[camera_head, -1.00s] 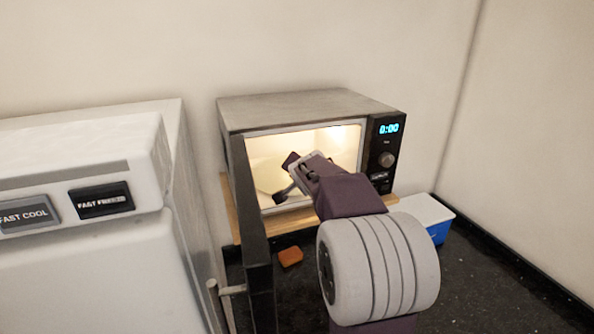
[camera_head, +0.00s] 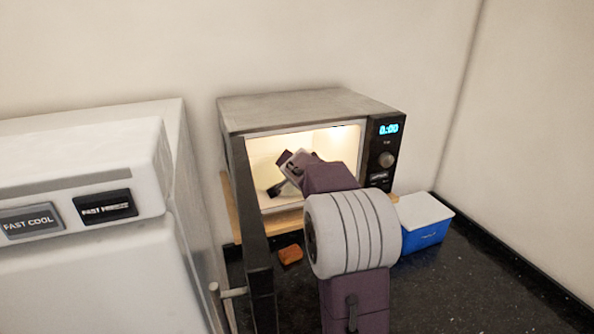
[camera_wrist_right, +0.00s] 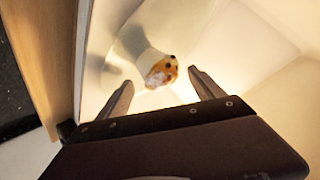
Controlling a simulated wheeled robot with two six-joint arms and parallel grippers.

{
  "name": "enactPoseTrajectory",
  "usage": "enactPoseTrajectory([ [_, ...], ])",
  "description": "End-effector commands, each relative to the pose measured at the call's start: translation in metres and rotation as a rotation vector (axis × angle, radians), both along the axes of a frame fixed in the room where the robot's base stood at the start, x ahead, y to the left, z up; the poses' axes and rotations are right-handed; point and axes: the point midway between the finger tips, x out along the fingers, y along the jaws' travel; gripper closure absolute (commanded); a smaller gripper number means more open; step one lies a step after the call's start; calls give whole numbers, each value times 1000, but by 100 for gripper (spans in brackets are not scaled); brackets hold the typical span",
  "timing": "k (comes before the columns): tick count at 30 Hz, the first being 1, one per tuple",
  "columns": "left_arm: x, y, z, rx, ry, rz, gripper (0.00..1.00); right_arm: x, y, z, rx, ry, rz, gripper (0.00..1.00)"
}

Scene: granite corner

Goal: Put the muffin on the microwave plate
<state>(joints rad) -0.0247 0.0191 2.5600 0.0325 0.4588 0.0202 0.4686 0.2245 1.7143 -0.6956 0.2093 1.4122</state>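The muffin (camera_wrist_right: 162,71), orange-brown with dark spots and a pale side, lies inside the microwave in the right wrist view. The pale microwave plate (camera_wrist_right: 188,18) shows beside and beyond it; I cannot tell whether the muffin rests fully on it. My right gripper (camera_wrist_right: 163,86) is open, its two fingers on either side of the muffin with gaps to both. In the head view my right gripper (camera_head: 283,173) reaches into the lit microwave (camera_head: 300,108), and the muffin is hidden there. My left gripper is not in view.
The microwave's dark door (camera_head: 258,240) stands open on the left, beside a white appliance (camera_head: 90,270). A blue box with a white lid (camera_head: 425,232) stands to the right. A small orange-brown block (camera_head: 290,254) lies on the dark counter. The front right counter is clear.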

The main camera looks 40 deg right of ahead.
Motion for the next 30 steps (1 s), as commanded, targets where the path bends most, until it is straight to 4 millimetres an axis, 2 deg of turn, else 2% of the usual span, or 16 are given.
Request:
enactPoseTrajectory([
  [8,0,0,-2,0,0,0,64,-5,4,5,-1,-3,0,23],
  [21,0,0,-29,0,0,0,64,-71,51,48,-2,-4,2,23],
  [30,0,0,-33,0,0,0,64,-85,61,60,1,0,1,23],
])
